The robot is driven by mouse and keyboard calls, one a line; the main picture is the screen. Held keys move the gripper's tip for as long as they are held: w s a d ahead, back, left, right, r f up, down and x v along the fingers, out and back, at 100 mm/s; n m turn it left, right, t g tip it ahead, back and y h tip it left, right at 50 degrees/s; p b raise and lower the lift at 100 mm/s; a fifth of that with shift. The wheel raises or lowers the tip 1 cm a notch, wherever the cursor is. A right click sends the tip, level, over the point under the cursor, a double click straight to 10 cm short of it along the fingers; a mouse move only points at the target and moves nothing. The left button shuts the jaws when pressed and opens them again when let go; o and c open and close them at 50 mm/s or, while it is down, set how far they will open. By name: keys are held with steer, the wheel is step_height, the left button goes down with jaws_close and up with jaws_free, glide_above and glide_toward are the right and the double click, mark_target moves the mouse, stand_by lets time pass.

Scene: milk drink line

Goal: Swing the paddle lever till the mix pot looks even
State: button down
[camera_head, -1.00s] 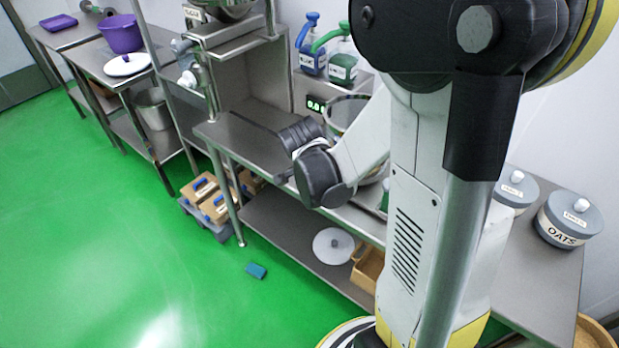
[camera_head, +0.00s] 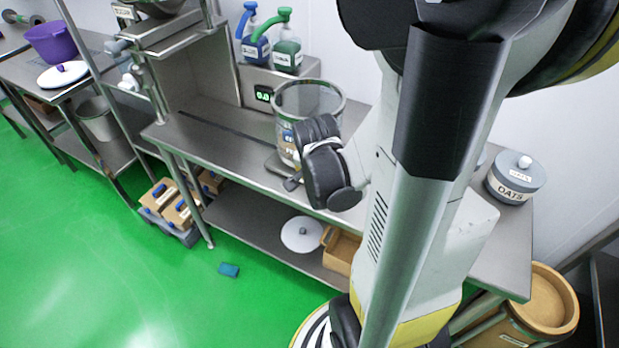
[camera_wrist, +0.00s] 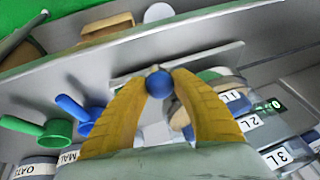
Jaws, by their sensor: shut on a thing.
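My gripper (camera_wrist: 158,88) shows in the wrist view with its two yellow fingers closed on a blue ball knob (camera_wrist: 158,83). The knob looks like the end of the paddle lever, but its shaft is hidden. In the head view a clear, wide-rimmed pot (camera_head: 308,98), seemingly the mix pot, stands on the steel table behind my wrist. My arm hides part of it, and I cannot tell how even its contents are. My fingers are hidden in the head view.
A steel table (camera_head: 205,140) has a lower shelf with a white lid (camera_head: 302,235). Two pump bottles (camera_head: 287,48) stand behind the pot. An OATS jar (camera_head: 515,178) is at right. Green (camera_wrist: 40,128) and blue scoops (camera_wrist: 78,112) lie left of my fingers.

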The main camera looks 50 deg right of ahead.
steer(key=shift+d+r, duration=0.1)
steer(key=shift+d, duration=0.1)
steer(key=c, duration=1)
jaws_free()
steer(key=v, duration=1.2)
